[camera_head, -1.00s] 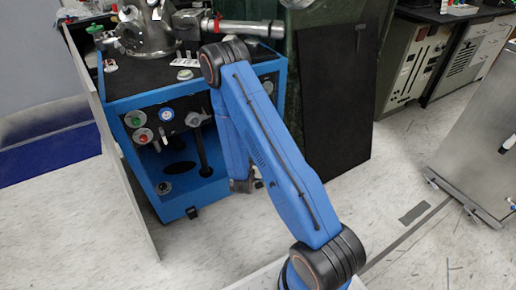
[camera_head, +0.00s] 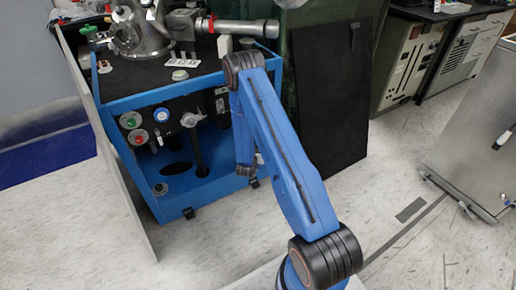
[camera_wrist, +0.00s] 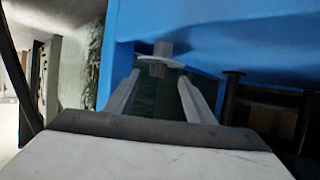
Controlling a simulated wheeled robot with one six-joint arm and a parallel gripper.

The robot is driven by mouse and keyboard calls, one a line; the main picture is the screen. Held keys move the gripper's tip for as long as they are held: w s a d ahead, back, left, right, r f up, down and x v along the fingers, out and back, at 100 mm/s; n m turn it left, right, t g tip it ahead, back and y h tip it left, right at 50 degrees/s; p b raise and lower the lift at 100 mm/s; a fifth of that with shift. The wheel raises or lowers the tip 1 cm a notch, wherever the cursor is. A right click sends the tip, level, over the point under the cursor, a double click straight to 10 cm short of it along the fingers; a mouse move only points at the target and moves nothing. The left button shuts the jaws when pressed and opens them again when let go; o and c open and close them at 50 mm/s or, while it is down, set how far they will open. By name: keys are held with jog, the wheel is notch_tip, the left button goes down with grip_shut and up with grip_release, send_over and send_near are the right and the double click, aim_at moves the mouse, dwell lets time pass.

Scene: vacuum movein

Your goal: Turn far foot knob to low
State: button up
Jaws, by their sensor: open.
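The blue-framed vacuum cart (camera_head: 215,203) stands at the left in the head view. My gripper (camera_head: 246,171) is low beside its right front corner, small and partly hidden by my arm. In the wrist view the fingers of my gripper (camera_wrist: 155,95) are open and point at the cart's blue frame (camera_wrist: 215,25). A small grey knob with a round flange (camera_wrist: 161,62), likely the foot knob, sits just beyond and between the fingertips under the blue edge. I cannot tell whether they touch it. The knob's setting cannot be read.
Black posts (camera_wrist: 231,95) stand close to the right of the fingers. The cart's front has green (camera_head: 131,120) and red (camera_head: 138,137) knobs. A black panel (camera_head: 335,100) leans at the right. The floor (camera_head: 370,205) in front is clear.

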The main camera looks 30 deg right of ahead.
jog(key=shift+x, duration=1.4)
jog(key=c, duration=1.1)
jog(key=shift+o, duration=0.2)
jog(key=shift+s+d+n+y, duration=0.1)
jog(key=shift+d+n+y, duration=0.05)
jog(key=shift+n+y, duration=0.15)
jog(key=shift+s+d+n+t+y, duration=0.1)
jog(key=shift+d+n+t+y, duration=0.05)
jog(key=shift+n+t+y, duration=0.6)
jog(key=shift+d+n+t+y, duration=0.15)
jog(key=shift+n+t+y, duration=0.6)
jog(key=shift+n+y, duration=1.35)
jog(key=shift+y, duration=0.25)
jog(key=o, duration=1.1)
jog(key=shift+c, duration=0.2)
